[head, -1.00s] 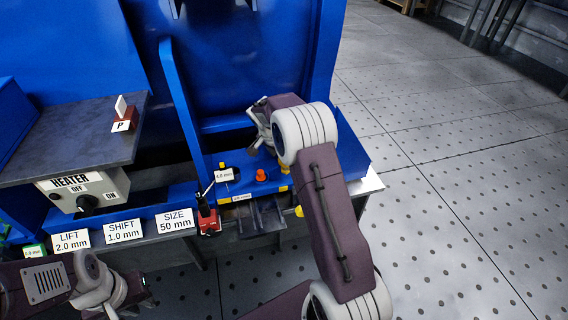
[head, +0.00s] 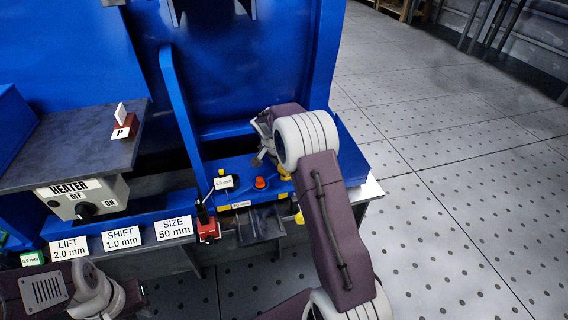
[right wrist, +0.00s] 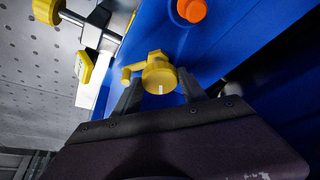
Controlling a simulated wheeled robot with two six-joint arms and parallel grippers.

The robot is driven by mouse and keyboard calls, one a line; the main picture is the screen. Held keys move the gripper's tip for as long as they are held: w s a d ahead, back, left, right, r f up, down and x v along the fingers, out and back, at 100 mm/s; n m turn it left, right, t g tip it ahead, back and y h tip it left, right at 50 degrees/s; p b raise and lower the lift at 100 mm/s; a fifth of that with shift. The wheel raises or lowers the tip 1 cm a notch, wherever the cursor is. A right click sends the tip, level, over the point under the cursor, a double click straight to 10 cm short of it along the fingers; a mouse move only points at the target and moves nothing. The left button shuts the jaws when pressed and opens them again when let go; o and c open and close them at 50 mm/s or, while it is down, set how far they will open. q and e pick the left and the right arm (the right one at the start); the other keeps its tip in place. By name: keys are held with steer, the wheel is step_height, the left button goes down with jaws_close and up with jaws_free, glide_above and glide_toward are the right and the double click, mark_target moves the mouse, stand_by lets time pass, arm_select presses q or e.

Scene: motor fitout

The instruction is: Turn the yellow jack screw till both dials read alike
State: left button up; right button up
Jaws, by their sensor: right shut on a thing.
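The yellow jack screw (right wrist: 160,77) shows in the right wrist view as a round yellow knob with a pale mark on its face. My right gripper (right wrist: 160,88) is shut on it, one dark finger on each side. In the head view, yellow shows (head: 285,174) just below my right gripper (head: 269,158), which partly hides that spot. I cannot make out two dial faces. My left gripper (head: 139,295) is low at the left; its fingers are too unclear to judge.
An orange button (head: 260,183) sits left of my right gripper. A red-based device (head: 208,229) stands at the front edge. White cards for lift (head: 70,248), shift (head: 122,238) and size (head: 173,228) line the rail. The heater box (head: 84,197) is at left. Tiled floor is clear at right.

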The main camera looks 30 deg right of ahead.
steer(key=shift+s+d+r+n+p, duration=0.1)
steer(key=shift+r+n+p, duration=0.15)
steer(key=shift+n+p, duration=0.45)
steer(key=n+p, duration=0.2)
steer(key=p, duration=0.1)
steer(key=n+t+y+p, duration=0.1)
steer(key=n+p, duration=0.1)
steer(key=p, duration=0.1)
steer(key=shift+s+d+r, duration=0.1)
steer(key=shift+r, duration=0.05)
steer(key=n+y+p, duration=0.1)
steer(key=n+p, duration=0.1)
steer(key=p, duration=0.7)
steer(key=shift+t+p, duration=0.4)
steer(key=shift+f+n+p, duration=0.25)
steer(key=shift+n+p, duration=0.05)
steer(key=shift+p, duration=0.45)
steer(key=shift+f, duration=0.15)
steer(key=o, duration=1.4)
